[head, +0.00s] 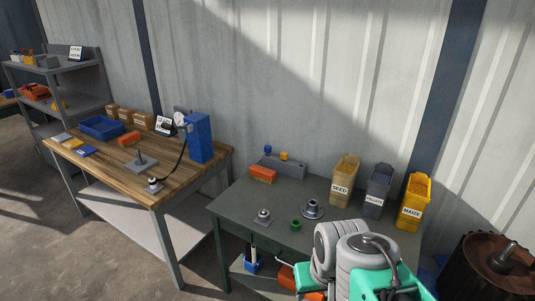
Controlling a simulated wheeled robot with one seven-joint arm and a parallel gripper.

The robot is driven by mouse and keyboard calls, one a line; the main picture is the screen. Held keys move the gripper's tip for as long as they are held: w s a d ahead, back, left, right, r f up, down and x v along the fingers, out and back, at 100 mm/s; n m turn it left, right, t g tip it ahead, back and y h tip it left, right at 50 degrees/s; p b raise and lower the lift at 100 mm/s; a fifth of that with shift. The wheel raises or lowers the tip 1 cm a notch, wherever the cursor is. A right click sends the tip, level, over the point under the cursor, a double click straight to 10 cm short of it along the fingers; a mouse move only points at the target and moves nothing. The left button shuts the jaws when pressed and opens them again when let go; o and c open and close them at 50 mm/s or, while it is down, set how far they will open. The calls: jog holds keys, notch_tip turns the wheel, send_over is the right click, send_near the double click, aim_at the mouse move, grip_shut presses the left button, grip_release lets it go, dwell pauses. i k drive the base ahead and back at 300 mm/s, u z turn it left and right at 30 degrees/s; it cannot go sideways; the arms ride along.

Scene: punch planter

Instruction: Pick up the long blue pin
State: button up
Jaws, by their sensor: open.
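A small blue knob (267,149) stands up from a grey block (285,168) at the back left of the dark green table (236,203). It looks like the head of a blue pin; its lower part is hidden, so I cannot tell its length. A yellow-orange knob (284,156) stands just right of it in the same block. My grey and teal arm links fill the bottom right of the head view, over the table's front right. My gripper does not show in this view.
An orange box (262,174) sits in front of the grey block. Metal flanged parts (312,209) and a green ring (295,225) lie mid-table. SEED (344,178), PELLETS (377,190) and MAIZE (414,199) bins stand at the back right. A wooden bench (190,183) is left.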

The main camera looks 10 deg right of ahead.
aim_at(268, 149)
jog(key=k, duration=0.65)
jog(key=u, duration=0.65)
jog(key=i, duration=0.8)
jog(key=u, duration=0.6)
jog(key=i, duration=0.95)
jog(key=u, duration=0.05)
